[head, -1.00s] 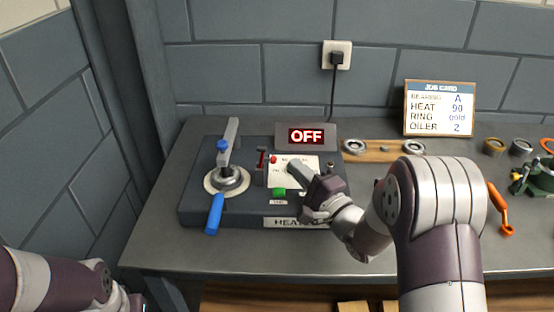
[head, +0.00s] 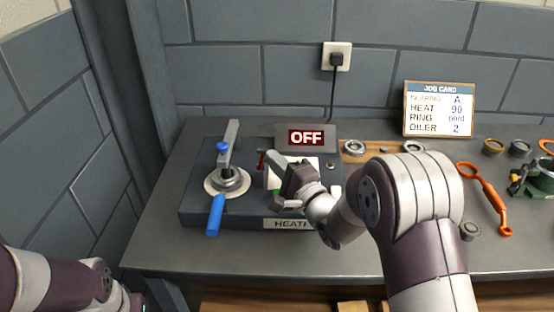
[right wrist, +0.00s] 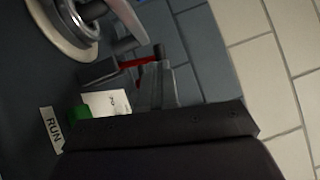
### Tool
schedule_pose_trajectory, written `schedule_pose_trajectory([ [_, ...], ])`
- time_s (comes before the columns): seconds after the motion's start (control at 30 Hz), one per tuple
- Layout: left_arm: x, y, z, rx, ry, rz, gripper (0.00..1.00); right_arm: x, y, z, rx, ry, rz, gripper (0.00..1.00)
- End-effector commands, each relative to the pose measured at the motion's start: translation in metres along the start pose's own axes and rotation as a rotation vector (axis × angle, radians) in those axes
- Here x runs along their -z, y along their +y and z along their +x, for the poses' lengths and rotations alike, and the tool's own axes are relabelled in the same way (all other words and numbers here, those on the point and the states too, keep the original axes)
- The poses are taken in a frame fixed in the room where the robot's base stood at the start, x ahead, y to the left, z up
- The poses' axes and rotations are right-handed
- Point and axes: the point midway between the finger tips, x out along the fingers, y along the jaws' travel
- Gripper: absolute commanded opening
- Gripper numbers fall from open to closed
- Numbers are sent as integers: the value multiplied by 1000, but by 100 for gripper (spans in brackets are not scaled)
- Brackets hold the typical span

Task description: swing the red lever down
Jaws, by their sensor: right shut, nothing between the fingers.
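The red lever (head: 262,160) stands up on the dark heater box, just left of my right fingertips and partly hidden by them. In the right wrist view the red lever (right wrist: 140,62) shows as a red bar right beside the grey fingers. My right gripper (head: 272,157) is shut and empty, its tips close to the lever; I cannot tell whether they touch. Its fingers also show in the right wrist view (right wrist: 156,88). The display (head: 306,137) reads OFF. Of my left arm, only links show at the lower left; its gripper is out of view.
The heater box (head: 200,217) carries a round plate with a blue-handled clamp (head: 215,215) to the left. A green button (right wrist: 79,113) lies near the RUN label. Rings, an orange tool (head: 489,200) and a job card (head: 439,109) are on the right.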

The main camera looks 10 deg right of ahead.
Motion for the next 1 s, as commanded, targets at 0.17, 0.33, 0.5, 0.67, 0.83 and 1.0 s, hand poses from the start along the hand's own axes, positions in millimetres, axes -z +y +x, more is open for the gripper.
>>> schedule_pose_trajectory([
  [0.17,1,0,-6,0,0,0,0,-2,-2,1,-16,-1,-21,0],
  [0.33,1,0,-11,0,0,0,0,-3,-3,2,-33,0,-43,0],
  [0.5,2,0,-17,0,0,0,0,-4,-5,3,-52,-1,-69,0],
  [0.67,3,0,-28,0,0,0,0,-7,-9,6,-87,-1,-113,0],
  [0.83,6,0,-48,0,0,0,0,-14,-14,10,-153,-2,-201,0],
  [1.0,8,0,-71,0,0,0,0,-22,-16,16,-249,-3,-324,0],
])
